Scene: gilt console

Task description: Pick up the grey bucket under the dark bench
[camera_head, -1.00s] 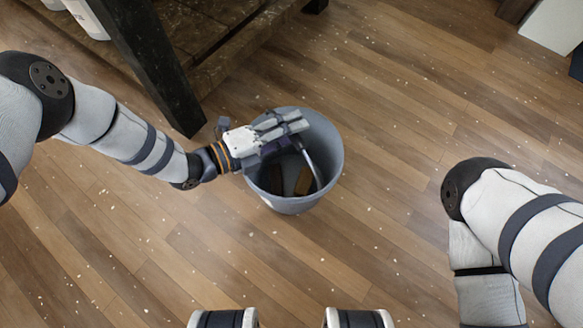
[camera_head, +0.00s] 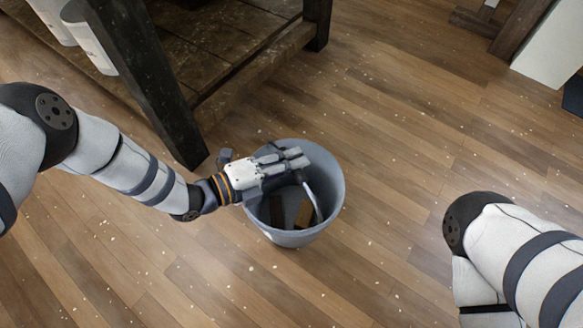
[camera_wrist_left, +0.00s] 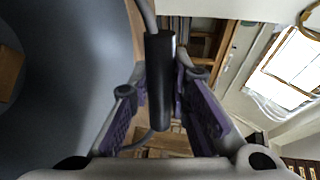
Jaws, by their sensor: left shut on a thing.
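The grey bucket (camera_head: 294,238) is upright in front of the dark bench (camera_head: 160,85), just right of its near leg. I cannot tell whether its base touches the floor. My left gripper (camera_head: 292,163) is over the bucket's opening and shut on the handle. In the left wrist view the black handle grip (camera_wrist_left: 160,80) lies between the purple-padded fingers, and the bucket's grey inside (camera_wrist_left: 70,80) fills the left. A brown block (camera_head: 304,213) and a darker block (camera_head: 276,209) lie inside the bucket. My right gripper is out of view; only its arm shows.
White containers (camera_head: 88,38) stand on the bench's low shelf at the upper left. A white panel (camera_head: 548,45) and dark wooden pieces (camera_head: 490,25) are at the upper right. The speckled wood floor (camera_head: 410,130) is clear right of the bucket.

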